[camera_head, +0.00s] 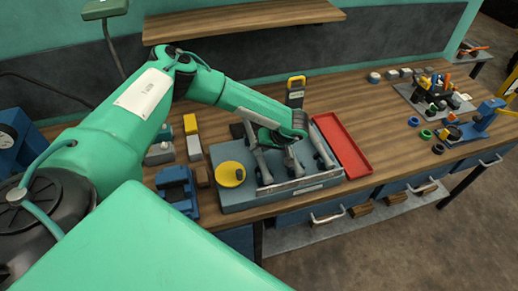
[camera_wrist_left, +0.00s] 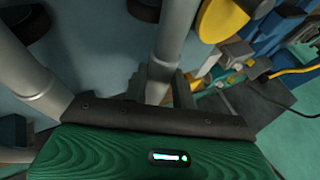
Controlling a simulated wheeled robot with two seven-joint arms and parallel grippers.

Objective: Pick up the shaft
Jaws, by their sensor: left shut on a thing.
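Several grey metal shafts stand in a blue-grey fixture tray with a pale front rail (camera_head: 300,184) on the workbench. My left gripper (camera_head: 289,142) is over the middle of the fixture in the head view, and the wrist partly covers it. In the left wrist view the gripper (camera_wrist_left: 163,88) is shut on a grey shaft (camera_wrist_left: 176,38). This looks like the middle shaft (camera_head: 294,165) in the head view. The held shaft's lower end is still close to the fixture; I cannot tell whether it touches. A left shaft (camera_head: 264,168) stands beside it. My right gripper is not in view.
A yellow round part (camera_head: 230,174) sits on the fixture's left end. A red tray (camera_head: 342,146) lies just right of the fixture. A blue vise-like block (camera_head: 177,190) stands at the left. Small parts and a blue tool (camera_head: 480,122) are at the far right. Bare wood lies between.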

